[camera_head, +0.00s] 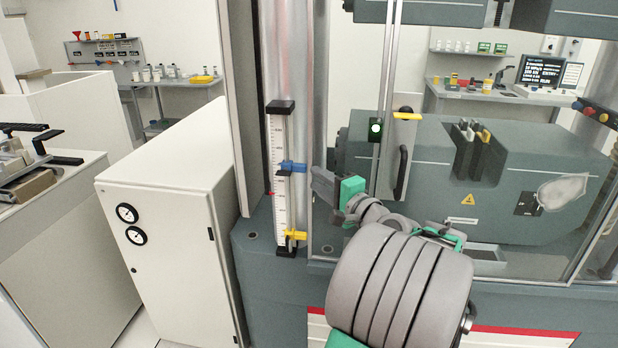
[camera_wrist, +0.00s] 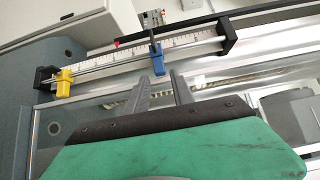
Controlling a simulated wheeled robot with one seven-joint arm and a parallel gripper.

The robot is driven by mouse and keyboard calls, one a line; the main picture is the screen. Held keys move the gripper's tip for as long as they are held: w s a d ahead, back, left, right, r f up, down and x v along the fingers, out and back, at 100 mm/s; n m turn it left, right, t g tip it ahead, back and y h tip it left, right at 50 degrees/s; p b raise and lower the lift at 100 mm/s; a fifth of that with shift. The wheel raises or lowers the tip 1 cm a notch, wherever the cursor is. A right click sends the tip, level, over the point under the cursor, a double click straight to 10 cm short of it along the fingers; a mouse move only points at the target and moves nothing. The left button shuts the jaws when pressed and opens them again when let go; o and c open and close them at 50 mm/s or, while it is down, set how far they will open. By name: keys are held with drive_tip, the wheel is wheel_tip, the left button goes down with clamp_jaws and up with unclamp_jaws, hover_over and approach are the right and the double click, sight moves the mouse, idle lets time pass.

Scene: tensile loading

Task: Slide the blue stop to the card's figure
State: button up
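The blue stop (camera_head: 293,166) sits about midway along an upright white scale (camera_head: 280,140) with black end blocks. In the wrist view the blue stop (camera_wrist: 157,58) is on a rail beside the scale. My gripper (camera_head: 314,182) is just right of the scale, near the blue stop's level. In the wrist view my gripper (camera_wrist: 159,76) is open, with a gap between its fingers. The blue stop's lower end appears between the fingertips; I cannot tell if they touch. I cannot clearly make out a card with a figure.
A yellow stop (camera_head: 295,235) is low on the same rail. A small red mark (camera_head: 270,193) is at the scale's left edge. A clear guard door with a handle (camera_head: 403,165) stands right of my gripper. A white cabinet (camera_head: 160,220) stands left. A dark screen (camera_head: 541,71) is behind.

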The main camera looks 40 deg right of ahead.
sight(303, 169)
drive_tip(key=shift+s, duration=0.35)
drive_tip(key=shift+o, duration=1.2)
drive_tip(key=shift+s+r+p, duration=0.15)
drive_tip(key=shift+r+p, duration=0.3)
drive_tip(key=shift+p, duration=0.75)
drive_tip(key=shift+o, duration=0.2)
drive_tip(key=shift+s+p, duration=0.25)
drive_tip(key=shift+p, duration=0.65)
drive_tip(key=w, duration=0.2)
drive_tip(key=w+p, duration=0.1)
drive_tip(key=w, duration=0.2)
drive_tip(key=w+d+f, duration=0.1)
drive_tip(key=w, duration=0.1)
drive_tip(key=shift+w, duration=0.35)
clamp_jaws()
